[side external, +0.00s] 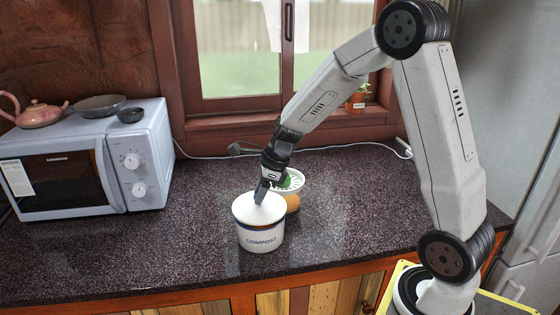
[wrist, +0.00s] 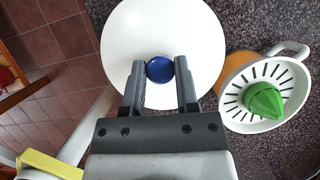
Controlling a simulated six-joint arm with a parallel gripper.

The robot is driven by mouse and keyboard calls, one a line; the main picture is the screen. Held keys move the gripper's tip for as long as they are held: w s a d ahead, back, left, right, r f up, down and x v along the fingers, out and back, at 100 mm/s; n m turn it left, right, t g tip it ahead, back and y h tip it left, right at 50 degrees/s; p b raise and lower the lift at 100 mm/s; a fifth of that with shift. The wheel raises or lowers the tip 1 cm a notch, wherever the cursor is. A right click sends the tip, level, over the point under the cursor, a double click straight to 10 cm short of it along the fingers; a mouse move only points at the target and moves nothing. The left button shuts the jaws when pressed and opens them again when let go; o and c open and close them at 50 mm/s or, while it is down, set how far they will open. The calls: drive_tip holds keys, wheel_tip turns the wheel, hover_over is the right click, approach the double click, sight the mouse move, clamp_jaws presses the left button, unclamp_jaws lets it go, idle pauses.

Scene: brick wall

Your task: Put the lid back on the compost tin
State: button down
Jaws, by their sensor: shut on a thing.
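The compost tin (side external: 261,238) is white with blue lettering and stands upright on the dark speckled counter. The white lid (side external: 250,209) is over the tin's mouth; a darker band shows just under its edge, and I cannot tell if it is fully seated. In the wrist view the round lid (wrist: 140,25) fills the upper middle and hides the tin. Its blue knob (wrist: 159,69) sits between my fingers. My gripper (side external: 260,197) is shut on the knob from above; it also shows in the wrist view (wrist: 160,75).
A juicer with a green cone (wrist: 264,101) and an orange base stands close to the right of the lid. A microwave (side external: 90,160) with a pink teapot (side external: 40,116) and bowls on top is at the left. The counter's front edge (side external: 200,297) is near the tin.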

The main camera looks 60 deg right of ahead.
drive_tip(key=shift+f, duration=0.75)
drive_tip(key=shift+f, duration=0.2)
idle(1.7)
unclamp_jaws()
idle(0.5)
drive_tip(key=shift+r, duration=0.15)
drive_tip(key=shift+r, duration=3.35)
